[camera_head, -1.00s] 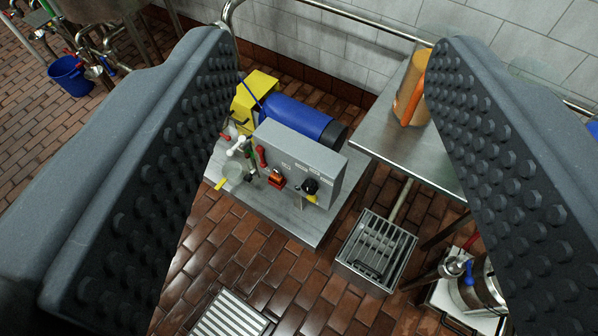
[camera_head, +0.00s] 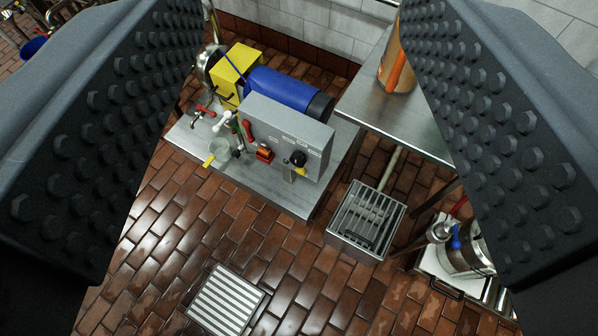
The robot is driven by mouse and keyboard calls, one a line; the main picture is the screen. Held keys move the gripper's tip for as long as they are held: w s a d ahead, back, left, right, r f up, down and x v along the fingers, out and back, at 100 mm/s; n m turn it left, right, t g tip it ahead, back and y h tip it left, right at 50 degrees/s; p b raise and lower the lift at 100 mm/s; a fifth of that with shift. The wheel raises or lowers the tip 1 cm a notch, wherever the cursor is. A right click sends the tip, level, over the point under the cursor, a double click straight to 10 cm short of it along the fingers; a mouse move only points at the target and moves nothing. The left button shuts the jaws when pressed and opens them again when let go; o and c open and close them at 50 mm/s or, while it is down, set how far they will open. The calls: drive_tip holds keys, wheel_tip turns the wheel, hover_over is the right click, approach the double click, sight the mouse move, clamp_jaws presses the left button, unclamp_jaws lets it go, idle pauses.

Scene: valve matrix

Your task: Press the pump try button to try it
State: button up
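My gripper (camera_head: 300,140) is open, with one studded grey finger at each side of the view and nothing between them. Between the fingers, farther off and below, a pump with a blue motor (camera_head: 285,97) and a yellow guard (camera_head: 238,70) sits on a grey base plate (camera_head: 285,198). A grey control panel (camera_head: 300,132) stands in front of the motor. On its face are a red lever (camera_head: 247,131), a small red-orange part (camera_head: 264,153) and a black knob (camera_head: 298,158). The labels are too small to read, so I cannot tell which part is the try button.
A metal table (camera_head: 365,104) with an orange-banded copper vessel (camera_head: 397,68) stands right of the pump. A grated box (camera_head: 366,220) and a steel pot (camera_head: 458,245) are at lower right. A floor drain (camera_head: 225,300) lies in the brick floor. Open floor lies before the pump.

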clamp_jaws()
idle(1.8)
